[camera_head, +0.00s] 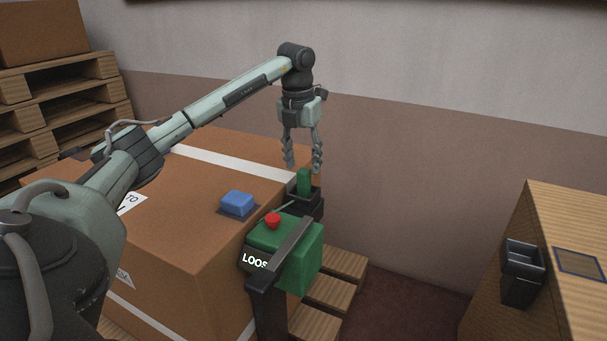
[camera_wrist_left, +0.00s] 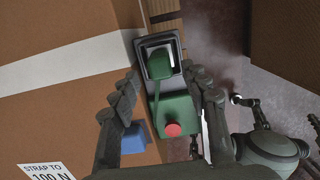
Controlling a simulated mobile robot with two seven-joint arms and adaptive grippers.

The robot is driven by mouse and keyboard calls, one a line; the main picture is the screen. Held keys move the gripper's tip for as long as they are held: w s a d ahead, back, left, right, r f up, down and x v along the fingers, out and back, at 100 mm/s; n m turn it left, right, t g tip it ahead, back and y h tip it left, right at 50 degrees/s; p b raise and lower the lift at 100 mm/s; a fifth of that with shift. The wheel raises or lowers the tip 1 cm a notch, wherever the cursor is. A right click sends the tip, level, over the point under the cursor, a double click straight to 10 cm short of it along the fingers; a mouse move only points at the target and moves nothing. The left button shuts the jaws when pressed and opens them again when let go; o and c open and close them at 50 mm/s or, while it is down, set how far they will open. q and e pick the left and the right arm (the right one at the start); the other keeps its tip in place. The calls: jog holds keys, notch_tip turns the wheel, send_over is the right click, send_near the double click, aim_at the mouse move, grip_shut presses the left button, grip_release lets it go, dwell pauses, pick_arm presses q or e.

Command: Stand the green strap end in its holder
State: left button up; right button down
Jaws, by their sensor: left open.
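The green strap end (camera_head: 304,181) stands upright in the black holder (camera_head: 316,206) at the far end of the green strapping unit (camera_head: 310,262). In the left wrist view the strap end (camera_wrist_left: 159,64) lies within the holder's dark square rim (camera_wrist_left: 143,52), and a green strap runs from it toward the unit (camera_wrist_left: 176,108). My left gripper (camera_head: 303,167) points down just above the strap end, its fingers apart and empty. In the left wrist view the fingers lie to either side of the strap and unit. My right gripper does not show clearly.
The unit has a red button (camera_head: 272,221) and a display reading "LOOS", partly covered. A blue block (camera_head: 237,203) sits on the large brown box (camera_head: 190,230). Wooden pallets (camera_head: 60,112) stand at left. A dark bin (camera_head: 522,268) hangs on a wooden cabinet (camera_head: 560,215) at right.

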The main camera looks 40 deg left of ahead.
pick_arm(q)
notch_tip(320, 180, up, 7)
jog(key=shift+s+d, duration=0.15)
jog(key=shift+s, duration=0.25)
